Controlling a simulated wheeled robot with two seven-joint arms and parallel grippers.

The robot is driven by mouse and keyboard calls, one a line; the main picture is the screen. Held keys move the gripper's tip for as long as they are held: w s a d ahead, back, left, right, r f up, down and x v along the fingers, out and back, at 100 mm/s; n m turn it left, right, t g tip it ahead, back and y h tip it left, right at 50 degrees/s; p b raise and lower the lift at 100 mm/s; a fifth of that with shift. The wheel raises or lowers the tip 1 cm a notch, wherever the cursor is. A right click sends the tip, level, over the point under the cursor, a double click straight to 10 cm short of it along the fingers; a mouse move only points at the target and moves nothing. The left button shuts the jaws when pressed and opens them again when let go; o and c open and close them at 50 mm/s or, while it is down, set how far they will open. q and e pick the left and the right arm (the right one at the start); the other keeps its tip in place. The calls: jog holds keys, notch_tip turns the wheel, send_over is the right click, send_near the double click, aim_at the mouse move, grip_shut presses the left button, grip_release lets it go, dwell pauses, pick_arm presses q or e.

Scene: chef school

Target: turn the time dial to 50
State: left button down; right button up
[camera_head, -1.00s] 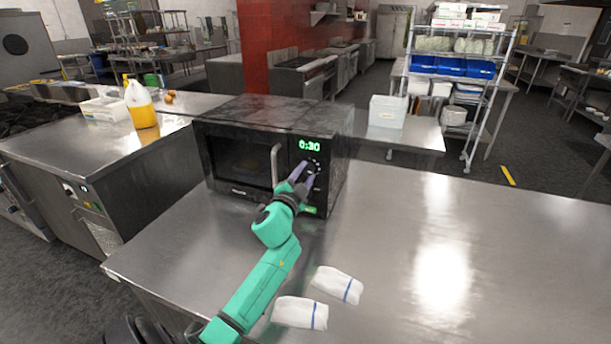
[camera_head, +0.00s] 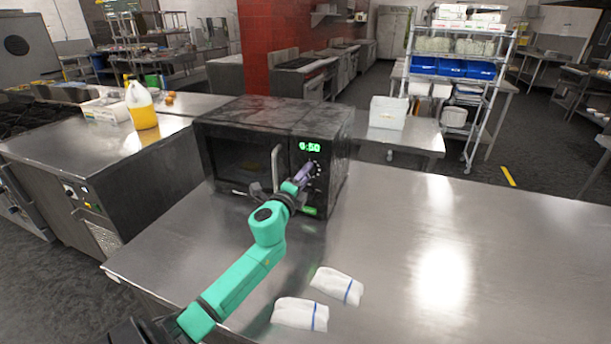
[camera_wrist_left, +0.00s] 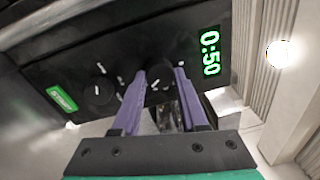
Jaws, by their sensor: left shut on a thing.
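The black microwave (camera_head: 225,160) stands on the steel counter with its door closed. Its green display (camera_head: 309,147) reads 0:50, clearest in the left wrist view (camera_wrist_left: 210,52). My left gripper (camera_head: 304,174) is at the control panel, its purple fingers shut on the time dial (camera_wrist_left: 160,82), the dial nearer the display. The fingers hide most of that dial in the head view. A second black dial (camera_wrist_left: 97,92) sits beside it, apart from the fingers, towards the green label (camera_wrist_left: 62,98). My right gripper is not in view.
Two folded white cloths (camera_head: 338,285) (camera_head: 300,314) lie on the steel counter (camera_head: 400,250) in front of the microwave. The counter to the right is clear. A jug of yellow liquid (camera_head: 142,108) stands on the left counter, and a white bin (camera_head: 388,112) stands behind.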

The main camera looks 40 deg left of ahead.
pick_arm(q)
jog(key=shift+m, duration=0.4)
jog(key=shift+c, duration=2.2)
grip_release()
jog(key=b+v, duration=0.2)
jog(key=v, duration=1.2)
jog(key=shift+s, duration=0.25)
